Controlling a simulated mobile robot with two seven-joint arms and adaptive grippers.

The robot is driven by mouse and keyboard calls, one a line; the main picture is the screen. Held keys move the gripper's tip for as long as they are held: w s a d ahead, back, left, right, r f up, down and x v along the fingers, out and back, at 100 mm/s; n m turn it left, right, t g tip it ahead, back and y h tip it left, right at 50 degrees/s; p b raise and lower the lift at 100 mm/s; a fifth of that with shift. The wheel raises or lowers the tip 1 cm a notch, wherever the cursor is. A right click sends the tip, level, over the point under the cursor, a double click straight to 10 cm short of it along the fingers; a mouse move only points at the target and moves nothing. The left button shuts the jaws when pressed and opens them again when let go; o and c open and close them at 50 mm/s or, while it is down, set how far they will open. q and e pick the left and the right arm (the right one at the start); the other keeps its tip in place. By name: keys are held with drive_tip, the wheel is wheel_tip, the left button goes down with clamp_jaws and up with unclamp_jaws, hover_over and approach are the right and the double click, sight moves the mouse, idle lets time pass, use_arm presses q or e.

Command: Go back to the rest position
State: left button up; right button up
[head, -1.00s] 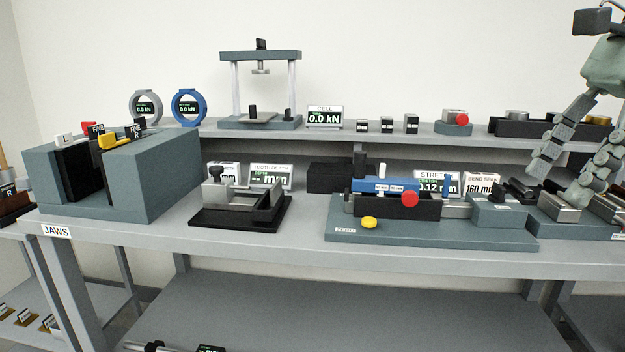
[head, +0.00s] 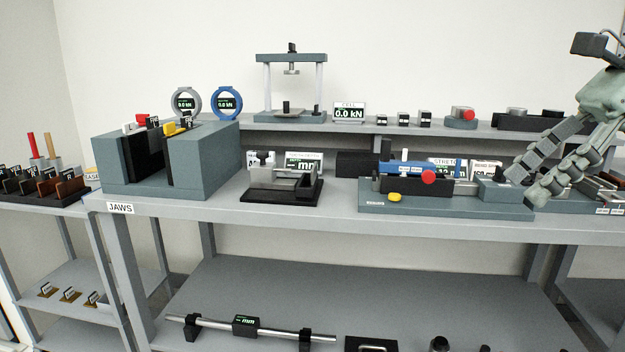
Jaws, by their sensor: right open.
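My right gripper (head: 535,180) is at the right side of the head view, with its arm coming in from the upper right. Its two segmented fingers point down and to the left and are spread apart, with nothing seen between them. The fingertips show in front of the right end of the blue-topped stretch device (head: 450,202); whether they touch it cannot be told. My left gripper is not in view.
The grey bench (head: 330,224) carries the jaws block (head: 205,160), a small black-based fixture (head: 282,188) and the stretch device. A raised back shelf holds a press frame (head: 291,85) and ring gauges (head: 226,104). A lower shelf (head: 270,280) holds a bar gauge (head: 245,325).

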drive_tip(key=w+d+f+m+t+y, duration=0.2)
drive_tip(key=w+d+f+m+t, duration=0.8)
drive_tip(key=w+f+m+t, duration=0.65)
drive_tip(key=s+d+f+m+g+h, duration=0.2)
drive_tip(key=d+f+m+h, duration=0.25)
drive_tip(key=f+m, duration=0.5)
drive_tip(key=s+d+f+m+g+h, duration=0.1)
drive_tip(key=s+d+f+m+h, duration=0.2)
drive_tip(key=f+m+h, duration=0.5)
drive_tip(key=s+a+f+m+g, duration=0.3)
drive_tip(key=s+f+m, duration=0.25)
drive_tip(key=f, duration=0.65)
drive_tip(key=s+a+f+m+g, duration=0.35)
drive_tip(key=s+f, duration=0.25)
drive_tip(key=f, duration=0.6)
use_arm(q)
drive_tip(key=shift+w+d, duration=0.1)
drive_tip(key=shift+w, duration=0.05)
use_arm(e)
drive_tip(key=s+a+f+m+g+y, duration=0.2)
drive_tip(key=s+a+f+m+g, duration=0.3)
drive_tip(key=s+a+f, duration=0.7)
drive_tip(key=s+a+g, duration=0.1)
drive_tip(key=s+a, duration=0.2)
drive_tip(key=shift+s+a+g, duration=0.2)
drive_tip(key=shift+a+g, duration=0.05)
drive_tip(key=shift+g, duration=0.05)
drive_tip(key=shift+c, duration=0.3)
